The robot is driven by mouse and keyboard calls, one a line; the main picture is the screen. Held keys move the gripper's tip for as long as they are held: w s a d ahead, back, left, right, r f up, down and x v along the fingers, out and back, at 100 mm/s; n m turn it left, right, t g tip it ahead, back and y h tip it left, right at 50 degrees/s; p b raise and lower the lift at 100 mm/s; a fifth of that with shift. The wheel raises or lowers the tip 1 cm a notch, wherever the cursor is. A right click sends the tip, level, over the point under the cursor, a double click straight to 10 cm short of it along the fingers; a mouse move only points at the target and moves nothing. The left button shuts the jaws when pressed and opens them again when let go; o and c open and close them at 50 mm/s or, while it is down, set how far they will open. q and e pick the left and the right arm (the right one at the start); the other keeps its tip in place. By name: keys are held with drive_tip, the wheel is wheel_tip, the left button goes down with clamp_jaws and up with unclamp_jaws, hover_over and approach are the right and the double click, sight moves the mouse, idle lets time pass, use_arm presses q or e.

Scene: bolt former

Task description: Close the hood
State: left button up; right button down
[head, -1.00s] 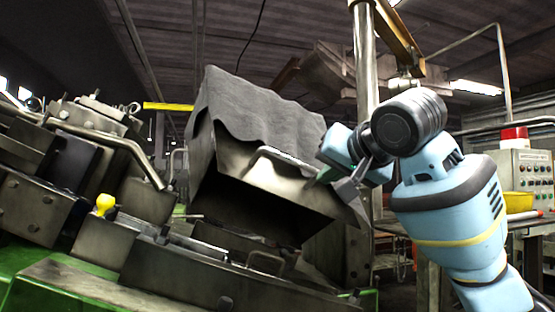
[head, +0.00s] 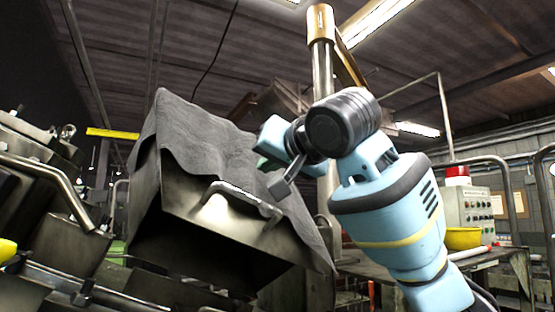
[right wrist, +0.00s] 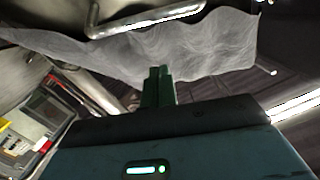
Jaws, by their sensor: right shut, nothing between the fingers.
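The hood (head: 185,190) is a metal box with a grey cloth-like cover over its top. It is raised and tilted above the machine, its dark underside open toward me. A bent metal handle (head: 240,197) sits on its front face. My right gripper (head: 272,176) is shut and empty, close to the right end of the handle and in front of the cover. Contact cannot be told from the head view. In the right wrist view, the green fingers (right wrist: 158,86) are together in front of the grey cover (right wrist: 190,48), with the handle (right wrist: 105,28) beyond. My left gripper is out of view.
Machine parts and pipes (head: 60,185) fill the left side. A metal post (head: 322,65) rises behind my right arm. A control box with a red lamp (head: 457,175) and a yellow bin (head: 463,238) stand at the right.

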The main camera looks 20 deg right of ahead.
sight(256, 200)
drive_tip(key=w, duration=0.4)
drive_tip(key=shift+w+a+f, duration=0.2)
drive_tip(key=shift+w, duration=0.2)
drive_tip(key=shift+s+a+f, duration=0.25)
drive_tip(key=shift+s+f, duration=0.15)
drive_tip(key=shift+f, duration=0.3)
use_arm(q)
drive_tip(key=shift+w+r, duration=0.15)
use_arm(e)
drive_tip(key=shift+s+a+f, duration=0.2)
drive_tip(key=shift+s+f, duration=0.1)
drive_tip(key=shift+f, duration=0.2)
drive_tip(key=shift+s+a+f, duration=0.2)
drive_tip(key=shift+s+f, duration=0.1)
drive_tip(key=shift+f, duration=0.2)
drive_tip(key=shift+f, duration=0.15)
